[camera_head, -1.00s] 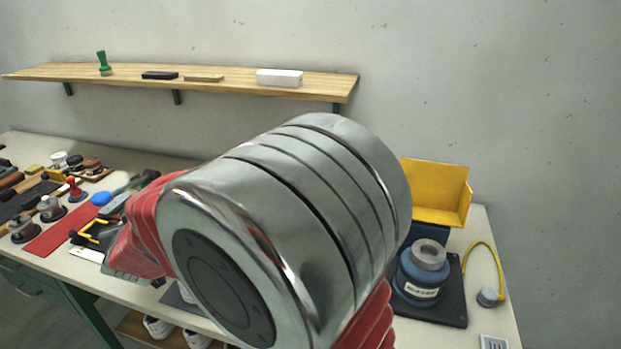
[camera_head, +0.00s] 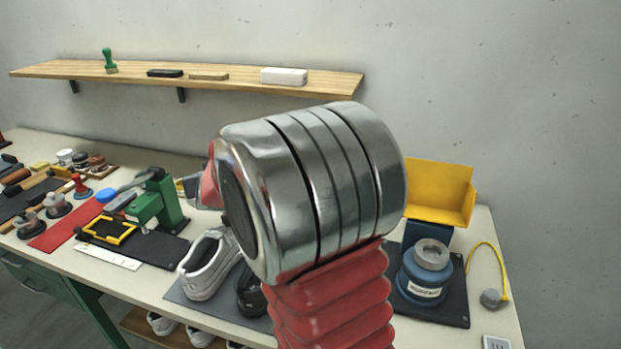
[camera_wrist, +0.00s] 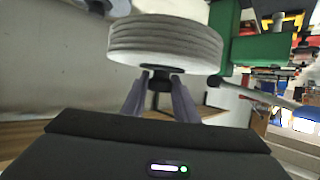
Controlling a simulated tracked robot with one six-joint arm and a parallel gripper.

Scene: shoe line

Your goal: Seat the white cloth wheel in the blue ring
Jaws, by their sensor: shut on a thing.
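In the wrist view my gripper (camera_wrist: 160,82) is shut on the dark stem under a whitish, ridged, layered wheel (camera_wrist: 165,40), which looks like the white cloth wheel. The wheel is held up beyond the fingertips, clear of any surface I can make out. In the head view my own arm hides the gripper and the wheel.
A green press (camera_head: 165,203) stands behind a white shoe (camera_head: 207,264) on the bench; the press also shows in the wrist view (camera_wrist: 262,48). A blue jar (camera_head: 425,272) and a yellow bin (camera_head: 440,190) are at right. Small tools crowd the left. A shelf (camera_head: 220,78) hangs behind.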

